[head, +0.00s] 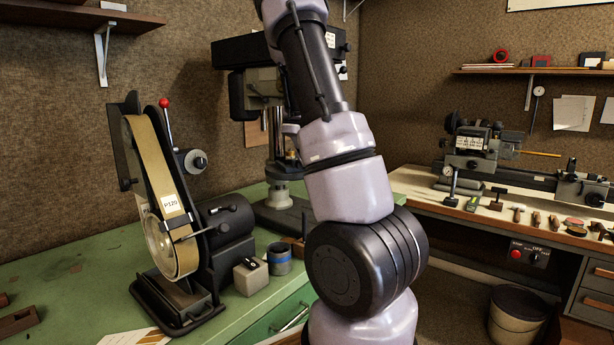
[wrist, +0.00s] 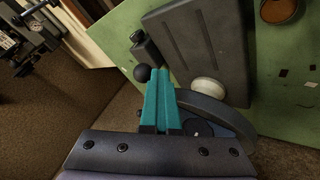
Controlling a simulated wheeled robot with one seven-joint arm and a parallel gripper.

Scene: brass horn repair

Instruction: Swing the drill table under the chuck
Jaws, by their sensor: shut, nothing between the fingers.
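The drill press (head: 262,88) stands on the green bench in the head view, left of and partly behind my arm. Its table is largely hidden there, and I cannot tell how it is turned relative to the chuck. In the wrist view, my gripper's teal fingers (wrist: 159,74) are shut and empty. A black ball knob (wrist: 142,72) lies just left of their tips; I cannot tell whether they touch. A dark slab (wrist: 200,40), a pale round part (wrist: 208,91) and a grey curved rim (wrist: 236,120), apparently drill parts, lie beyond. My gripper is outside the head view.
A belt sander (head: 165,200) stands left on the green bench (head: 85,262), with a small grey block (head: 250,277) and blue-banded tin (head: 279,260) beside it. A lathe (head: 480,150) is on the right bench, above a bin (head: 516,315). A round container (wrist: 279,10) shows in the wrist view.

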